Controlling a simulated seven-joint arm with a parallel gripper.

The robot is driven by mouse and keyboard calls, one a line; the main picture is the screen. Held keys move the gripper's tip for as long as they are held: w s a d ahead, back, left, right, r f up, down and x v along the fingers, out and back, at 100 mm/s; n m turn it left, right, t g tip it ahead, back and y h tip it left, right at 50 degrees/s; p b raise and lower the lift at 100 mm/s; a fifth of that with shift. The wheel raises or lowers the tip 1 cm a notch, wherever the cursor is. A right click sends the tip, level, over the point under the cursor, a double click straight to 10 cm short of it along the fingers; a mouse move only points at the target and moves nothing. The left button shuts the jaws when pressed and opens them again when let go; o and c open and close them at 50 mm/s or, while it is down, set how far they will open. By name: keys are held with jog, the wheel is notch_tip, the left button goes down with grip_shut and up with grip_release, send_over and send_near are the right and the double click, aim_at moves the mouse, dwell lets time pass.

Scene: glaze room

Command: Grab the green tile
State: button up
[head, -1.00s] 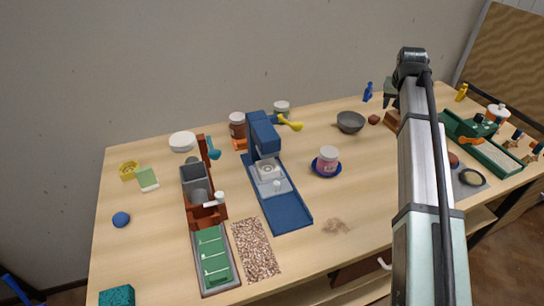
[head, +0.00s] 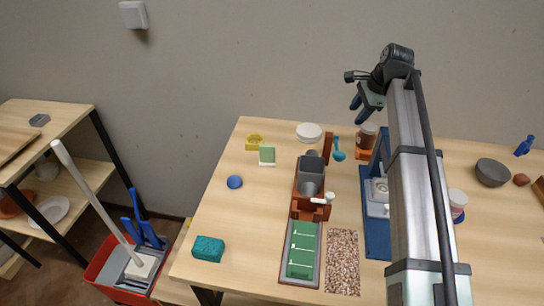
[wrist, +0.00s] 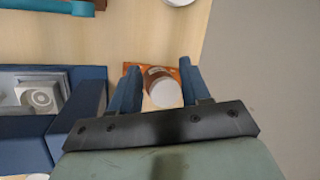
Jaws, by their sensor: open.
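A small pale green block with a white lower edge (head: 267,154), which may be the green tile, lies at the back left of the table in the head view. A green ribbed panel (head: 302,255) in a grey-brown frame lies nearer the front. My gripper (head: 362,104) is raised above the back of the table, right of both. In the wrist view my gripper (wrist: 160,85) is open with blue fingers apart. A brown jar with a white lid (wrist: 162,88) shows beyond them on an orange base; nothing is held. The pale green block is not in the wrist view.
A brown and grey machine (head: 311,185) stands behind the panel. A yellow dish (head: 254,142), white round lid (head: 309,132), blue ball (head: 234,182) and teal sponge (head: 208,249) lie around the left side. A blue machine (head: 377,218) stands right. Table between ball and sponge is bare.

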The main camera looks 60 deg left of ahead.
jog(key=s+a+m+g, duration=0.1)
jog(key=s+a, duration=0.4)
jog(key=s, duration=0.4)
jog(key=m+g+h, duration=0.1)
jog(key=g, duration=0.1)
send_near(270, 147)
jog(key=x, duration=0.7)
jog(key=shift+f, duration=0.35)
jog(key=shift+s+a+f, duration=0.25)
jog(key=shift+a+f, duration=0.15)
jog(key=shift+f, duration=0.2)
jog(key=x, duration=0.4)
jog(key=shift+a, duration=0.2)
jog(key=shift+r, duration=0.1)
grip_shut()
